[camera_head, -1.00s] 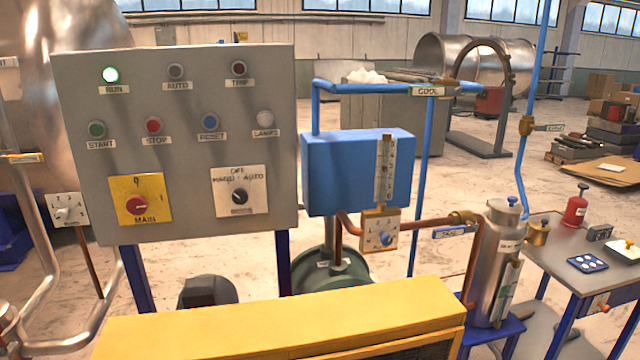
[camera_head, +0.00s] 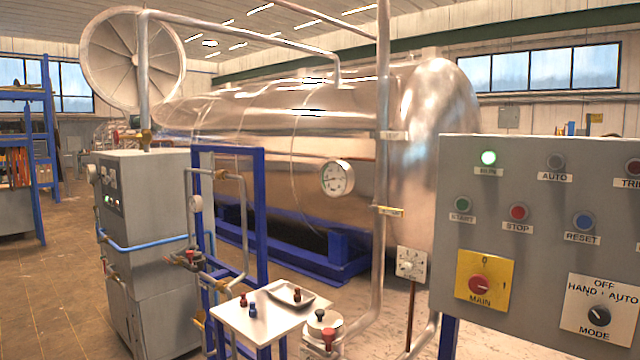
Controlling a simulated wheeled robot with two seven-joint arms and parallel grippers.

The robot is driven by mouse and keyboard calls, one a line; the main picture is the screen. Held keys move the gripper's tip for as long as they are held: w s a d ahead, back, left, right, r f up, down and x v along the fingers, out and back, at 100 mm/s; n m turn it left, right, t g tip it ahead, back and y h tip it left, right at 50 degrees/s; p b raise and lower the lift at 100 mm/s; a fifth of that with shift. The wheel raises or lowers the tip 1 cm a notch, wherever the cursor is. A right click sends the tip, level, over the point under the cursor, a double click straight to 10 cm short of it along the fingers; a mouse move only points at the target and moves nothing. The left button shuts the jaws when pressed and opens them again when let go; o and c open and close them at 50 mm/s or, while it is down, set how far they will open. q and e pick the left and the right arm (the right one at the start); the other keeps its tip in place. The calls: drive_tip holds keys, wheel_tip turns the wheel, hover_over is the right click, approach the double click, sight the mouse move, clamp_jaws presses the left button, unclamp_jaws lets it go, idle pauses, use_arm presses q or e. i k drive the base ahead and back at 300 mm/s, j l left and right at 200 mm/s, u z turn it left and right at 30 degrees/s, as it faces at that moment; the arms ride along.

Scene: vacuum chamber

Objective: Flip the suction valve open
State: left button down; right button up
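Neither of my grippers is in view. No valve here carries a readable suction label, so I cannot tell which one is the suction valve. A yellow lever or tag (camera_head: 389,211) sits across the vertical steel pipe (camera_head: 381,120) in front of the large tank. A small valve with a dark red part (camera_head: 188,258) sits on piping beside the grey cabinet. Whether any of these is open or shut is too small to tell.
A grey control panel (camera_head: 450,270) fills the right side, its green RUN lamp lit. A large steel tank (camera_head: 300,130) with a round gauge (camera_head: 337,178) stands behind. A small white table (camera_head: 240,322) holds a tray and small parts. Open floor (camera_head: 60,290) lies at left.

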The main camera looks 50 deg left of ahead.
sight(386, 211)
drive_tip(key=u, duration=1.55)
